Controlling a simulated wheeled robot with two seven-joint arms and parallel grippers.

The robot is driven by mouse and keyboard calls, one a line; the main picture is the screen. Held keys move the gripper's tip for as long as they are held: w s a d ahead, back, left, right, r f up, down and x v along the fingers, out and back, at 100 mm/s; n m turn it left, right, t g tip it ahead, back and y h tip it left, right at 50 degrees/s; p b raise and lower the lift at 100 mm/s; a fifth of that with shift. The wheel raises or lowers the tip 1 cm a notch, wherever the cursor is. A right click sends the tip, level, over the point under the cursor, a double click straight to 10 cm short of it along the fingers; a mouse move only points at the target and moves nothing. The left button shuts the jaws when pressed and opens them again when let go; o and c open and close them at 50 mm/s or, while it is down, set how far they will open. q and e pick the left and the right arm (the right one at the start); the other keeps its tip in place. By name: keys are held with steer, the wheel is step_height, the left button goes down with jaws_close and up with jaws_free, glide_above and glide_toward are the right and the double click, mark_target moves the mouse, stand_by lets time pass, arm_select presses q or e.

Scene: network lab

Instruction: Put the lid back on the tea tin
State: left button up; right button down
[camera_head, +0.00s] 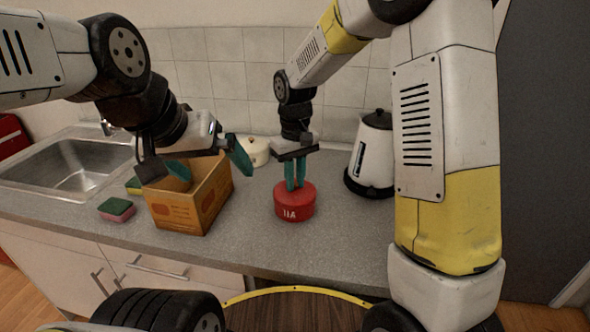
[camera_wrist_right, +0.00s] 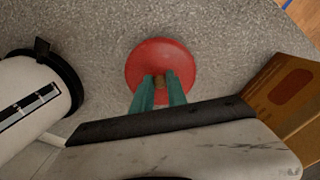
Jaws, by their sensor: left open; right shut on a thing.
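The red tea tin (camera_head: 293,209) stands upright on the counter, with pale lettering on its front. Its round red lid (camera_head: 307,188) is on top, and I see no clear gap between the two. In the right wrist view the lid (camera_wrist_right: 148,59) hides the tin below it. My right gripper (camera_head: 295,186) points down and is shut on the lid's small brown knob (camera_wrist_right: 159,82). My left gripper (camera_head: 209,165) is open and empty, over the cardboard box to the left of the tin.
The open cardboard box (camera_head: 185,214) stands left of the tin. A sponge (camera_head: 116,209) lies beside it, near the sink (camera_head: 70,165). A cream lidded pot (camera_head: 257,152) stands behind. A white and black kettle (camera_head: 372,155) is at right. Counter in front of the tin is clear.

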stand_by(0.4)
steer(key=c, duration=0.8)
jaws_free()
steer(key=shift+o, duration=0.2)
steer(key=shift+r, duration=3.5)
jaws_close()
